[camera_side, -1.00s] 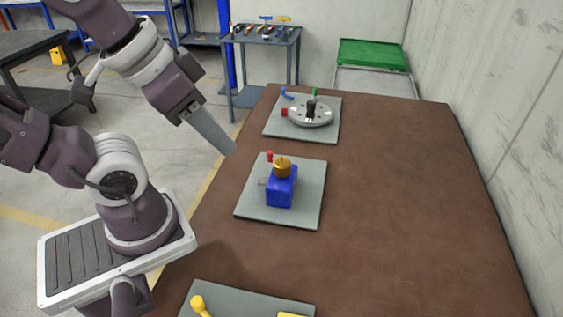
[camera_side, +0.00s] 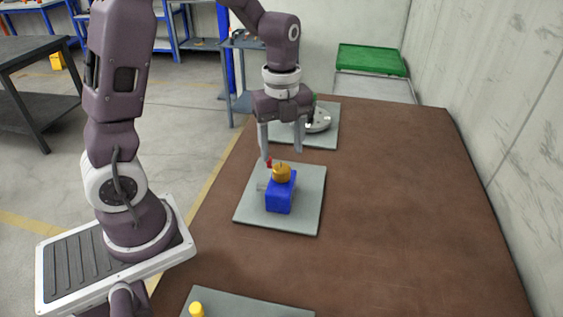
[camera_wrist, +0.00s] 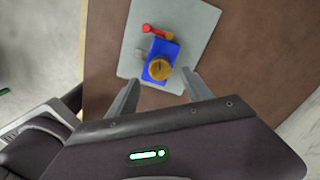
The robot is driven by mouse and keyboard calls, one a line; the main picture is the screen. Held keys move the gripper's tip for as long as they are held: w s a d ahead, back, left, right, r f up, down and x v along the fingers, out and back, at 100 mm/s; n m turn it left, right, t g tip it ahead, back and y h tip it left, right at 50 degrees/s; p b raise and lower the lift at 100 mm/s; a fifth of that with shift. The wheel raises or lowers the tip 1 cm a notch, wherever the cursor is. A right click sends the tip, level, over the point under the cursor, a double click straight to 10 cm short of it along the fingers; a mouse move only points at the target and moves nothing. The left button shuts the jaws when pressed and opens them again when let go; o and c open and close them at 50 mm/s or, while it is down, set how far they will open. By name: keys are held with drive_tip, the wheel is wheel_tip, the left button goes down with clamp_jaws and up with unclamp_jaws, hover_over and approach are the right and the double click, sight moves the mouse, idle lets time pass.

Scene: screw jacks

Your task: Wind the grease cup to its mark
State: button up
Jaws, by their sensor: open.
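The grease cup (camera_side: 281,172) is a round brass-coloured cap on top of a blue block (camera_side: 280,195). The block stands on a grey plate (camera_side: 306,213) on the brown table. In the wrist view the cup (camera_wrist: 160,68) shows from above with a dark line across its top, beside a red piece (camera_wrist: 152,30). My gripper (camera_side: 281,152) points down with its two fingers spread, above the cup and apart from it. In the wrist view the fingers frame the space below the cup, with nothing between them. I cannot make out the mark.
Behind my gripper, a second grey plate (camera_side: 331,130) carries a round grey device (camera_side: 318,120). A third plate (camera_side: 245,306) with a yellow knob (camera_side: 197,310) lies at the front edge of view. The table's right side (camera_side: 400,200) is clear.

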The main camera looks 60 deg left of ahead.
sight(281, 167)
wheel_tip(281, 167, down, 5)
clamp_jaws()
idle(0.3)
drive_tip(key=shift+n, duration=0.3)
